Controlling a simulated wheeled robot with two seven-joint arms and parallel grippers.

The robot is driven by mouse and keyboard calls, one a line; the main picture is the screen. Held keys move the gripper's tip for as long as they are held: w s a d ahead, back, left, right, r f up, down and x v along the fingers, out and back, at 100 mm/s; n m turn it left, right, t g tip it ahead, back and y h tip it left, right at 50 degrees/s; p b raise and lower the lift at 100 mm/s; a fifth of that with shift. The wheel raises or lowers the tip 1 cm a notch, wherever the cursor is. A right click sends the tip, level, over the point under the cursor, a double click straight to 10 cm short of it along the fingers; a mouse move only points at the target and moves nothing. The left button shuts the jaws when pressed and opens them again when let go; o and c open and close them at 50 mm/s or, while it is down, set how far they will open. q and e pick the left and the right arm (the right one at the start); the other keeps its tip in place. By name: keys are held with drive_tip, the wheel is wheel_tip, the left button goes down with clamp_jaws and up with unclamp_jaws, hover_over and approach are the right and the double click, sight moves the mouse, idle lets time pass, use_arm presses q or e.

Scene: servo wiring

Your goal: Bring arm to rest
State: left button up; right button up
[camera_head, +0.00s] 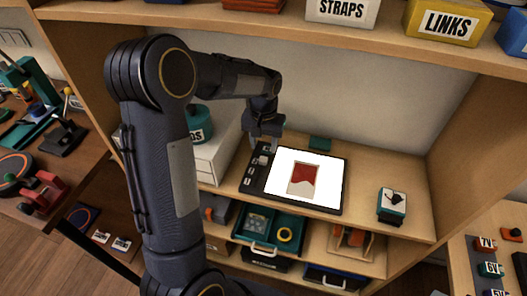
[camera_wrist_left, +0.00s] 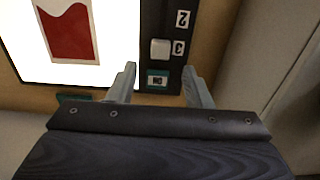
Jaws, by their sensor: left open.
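My left arm (camera_head: 180,180) reaches in from the left over the middle shelf. My left gripper (camera_head: 265,145) points down, open and empty, above the left part of a black panel (camera_head: 254,184) with a lit white screen. In the left wrist view the gripper's two fingers (camera_wrist_left: 160,80) are apart, on either side of the panel's dark label strip. A small white block (camera_wrist_left: 160,49) on the strip, beside labels, lies just beyond the fingertips; I cannot tell whether they touch anything. The screen (camera_head: 326,186) shows a red shape. My right gripper is not in view.
A teal-and-white box (camera_head: 391,206) stands right of the panel. A white drawer unit (camera_head: 213,157) is close on the left. Side tables flank the shelves.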

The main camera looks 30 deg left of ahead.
use_arm(q)
drive_tip(key=shift+r, duration=1.3)
drive_tip(key=shift+s+r, duration=0.2)
drive_tip(key=shift+r, duration=0.1)
drive_tip(key=s+d+r+t+h, duration=0.2)
drive_tip(key=s+r, duration=0.5)
drive_tip(key=s, duration=0.4)
drive_tip(key=s+d+m+t+h, duration=0.1)
drive_tip(key=s+d+t, duration=0.2)
drive_tip(key=s, duration=1)
drive_tip(key=d, duration=0.3)
drive_tip(key=shift+s+f+t+h, duration=0.2)
drive_tip(key=shift+f+t+h, duration=0.1)
drive_tip(key=shift+f+h, duration=0.1)
